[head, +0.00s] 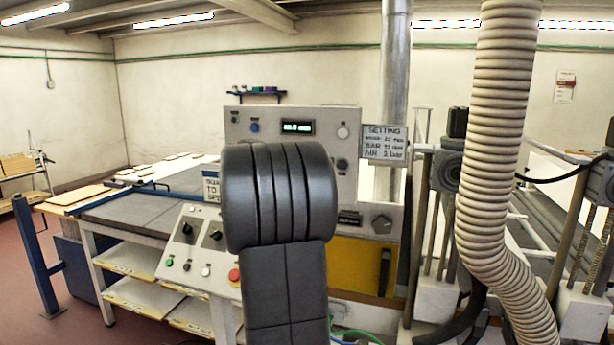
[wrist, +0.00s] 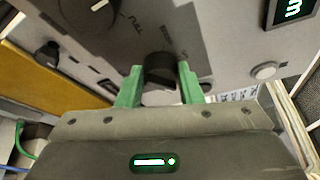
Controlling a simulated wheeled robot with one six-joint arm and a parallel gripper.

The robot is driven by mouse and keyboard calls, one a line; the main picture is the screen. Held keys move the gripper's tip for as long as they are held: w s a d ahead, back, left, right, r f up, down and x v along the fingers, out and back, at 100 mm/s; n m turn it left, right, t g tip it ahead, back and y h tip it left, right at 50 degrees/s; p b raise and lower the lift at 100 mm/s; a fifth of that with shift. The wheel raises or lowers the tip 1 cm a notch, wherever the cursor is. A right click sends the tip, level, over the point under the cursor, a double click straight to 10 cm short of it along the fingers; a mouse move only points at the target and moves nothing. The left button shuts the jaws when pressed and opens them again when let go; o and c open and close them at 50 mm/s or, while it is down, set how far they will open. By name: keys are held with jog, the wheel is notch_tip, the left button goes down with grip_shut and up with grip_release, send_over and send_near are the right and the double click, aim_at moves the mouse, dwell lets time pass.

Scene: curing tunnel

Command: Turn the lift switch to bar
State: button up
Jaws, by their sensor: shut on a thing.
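In the wrist view, my gripper (wrist: 158,88) has its two green fingers on either side of a black switch knob (wrist: 160,68) on the grey panel, and is shut on it. I cannot read a label that names this knob as the lift switch, and its pointer position is not clear. In the head view, my dark arm covers the middle of the grey control panel (head: 352,118), so the gripper and the held knob are hidden there.
Another knob (wrist: 98,6) with a white pointer, a white button (wrist: 263,71) and a green-lit display (wrist: 292,9) are near the held knob. A settings sign (head: 384,144) hangs right of the panel. A ribbed hose (head: 492,130) stands further right. A sloped console (head: 196,242) stands left.

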jog(key=shift+f, duration=0.1)
dwell(0.3)
jog(key=o, duration=1)
jog(key=b+v, duration=0.3)
jog(key=v, duration=1)
jog(key=shift+s+a, duration=0.25)
jog(key=shift+s, duration=0.05)
